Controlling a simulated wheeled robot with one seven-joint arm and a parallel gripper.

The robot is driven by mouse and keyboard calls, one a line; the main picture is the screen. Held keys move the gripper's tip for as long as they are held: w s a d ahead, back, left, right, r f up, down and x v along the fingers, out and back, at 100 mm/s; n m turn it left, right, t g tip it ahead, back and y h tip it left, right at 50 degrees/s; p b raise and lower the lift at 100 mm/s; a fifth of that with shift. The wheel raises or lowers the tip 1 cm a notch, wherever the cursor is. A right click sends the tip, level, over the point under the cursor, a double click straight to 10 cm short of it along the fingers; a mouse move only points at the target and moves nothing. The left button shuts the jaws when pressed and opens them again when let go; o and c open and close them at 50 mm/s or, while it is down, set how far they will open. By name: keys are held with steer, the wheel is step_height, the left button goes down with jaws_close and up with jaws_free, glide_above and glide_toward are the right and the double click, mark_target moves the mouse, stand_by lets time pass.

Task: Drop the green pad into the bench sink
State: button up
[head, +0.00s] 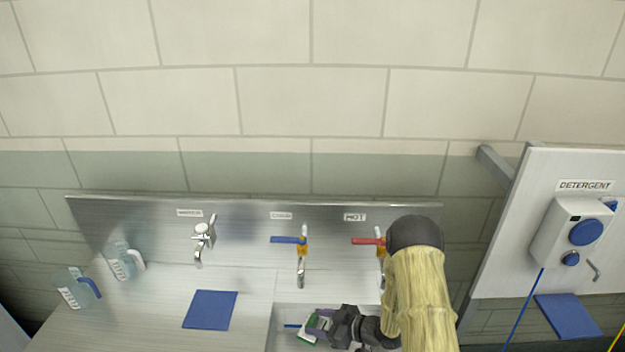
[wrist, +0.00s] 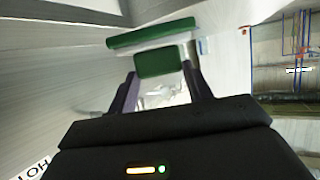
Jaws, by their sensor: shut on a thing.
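The green pad (wrist: 159,62) sits between the two fingertips in the wrist view, with a longer green bar (wrist: 150,33) just beyond it. In the head view a green and white edge of the pad (head: 308,338) shows at the left of my gripper (head: 322,324). My gripper is shut on the pad. The bench sink (head: 284,312) is the recessed basin at the bottom of the head view, under the taps. My gripper and the pad are over or within its outline; their height above its floor is unclear. My forearm hides the sink's right part.
Taps with a blue lever (head: 289,240) and a red lever (head: 368,241) stand behind the sink. A detergent dispenser (head: 575,235) hangs at the right.

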steer(key=shift+s+n+g+y, duration=0.1)
steer(key=shift+n+g+y, duration=0.3)
steer(key=shift+n+g, duration=0.25)
steer(key=shift+f+b, duration=2.1)
steer(key=shift+f, duration=0.9)
steer(key=o, duration=1.1)
steer(key=shift+d, duration=0.15)
